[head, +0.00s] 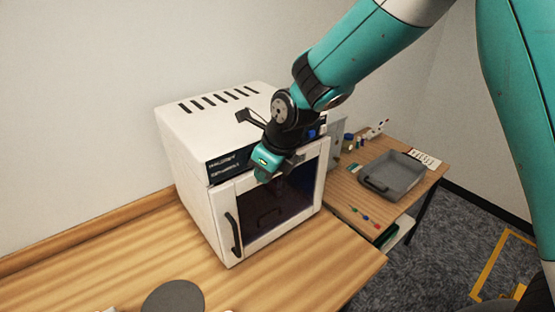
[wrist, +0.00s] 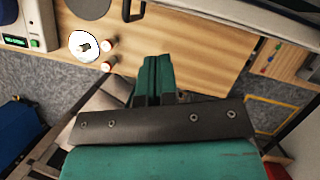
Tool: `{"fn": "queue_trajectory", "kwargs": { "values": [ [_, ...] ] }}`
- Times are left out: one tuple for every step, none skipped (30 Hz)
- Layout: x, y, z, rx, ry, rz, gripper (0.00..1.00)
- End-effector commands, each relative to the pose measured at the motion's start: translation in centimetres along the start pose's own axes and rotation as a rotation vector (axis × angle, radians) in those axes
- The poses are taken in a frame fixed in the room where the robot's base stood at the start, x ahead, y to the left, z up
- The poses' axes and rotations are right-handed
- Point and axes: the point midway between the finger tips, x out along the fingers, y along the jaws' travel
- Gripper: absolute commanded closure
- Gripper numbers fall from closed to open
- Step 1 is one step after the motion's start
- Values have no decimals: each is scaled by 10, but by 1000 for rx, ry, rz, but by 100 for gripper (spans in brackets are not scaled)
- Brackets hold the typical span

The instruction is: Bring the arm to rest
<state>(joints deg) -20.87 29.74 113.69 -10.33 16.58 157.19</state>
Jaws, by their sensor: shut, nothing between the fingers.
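My gripper (wrist: 157,78) shows in the wrist view with its two teal fingers together and nothing between them. In the head view my arm reaches in from the upper right, and its wrist hangs in front of the upper front of a white cabinet-like machine (head: 188,139). The fingertips are hard to make out there. The machine has a dark window door, a black handle (head: 231,233) and slots on top. The door looks closed. In the wrist view the gripper hangs over the wooden table (wrist: 190,60) near its edge.
A grey tray (head: 408,181) stands on a second wooden table at the right, with small coloured items (head: 363,216) near it. A dark round disc (head: 173,297) lies at the front. The wrist view shows a white plate (wrist: 84,46) and a device (wrist: 36,44) with a green display.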

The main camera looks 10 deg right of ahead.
Motion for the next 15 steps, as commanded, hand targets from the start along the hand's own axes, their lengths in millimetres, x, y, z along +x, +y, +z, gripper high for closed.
{"fn": "queue_trajectory", "kwargs": {
  "values": [
    [-8,-1,-2,4,-5,-5,100],
    [-14,-1,-4,5,-3,-5,100],
    [-23,-1,-4,7,-3,-5,100],
    [-29,-1,-4,8,-3,-6,100],
    [-34,0,-4,9,-2,-6,100],
    [-41,1,-4,9,-1,-6,100],
    [-46,2,-4,10,-1,-6,100],
    [-50,2,-3,10,0,-5,100],
    [-55,3,-3,10,1,-5,100],
    [-58,3,-3,10,1,-5,100],
    [-60,4,-3,10,3,-4,100],
    [-63,5,-3,6,4,-3,100],
    [-64,5,-4,-3,3,-3,100],
    [-65,6,-5,-21,4,-1,100],
    [-66,9,-8,-58,6,3,100]
  ]
}}
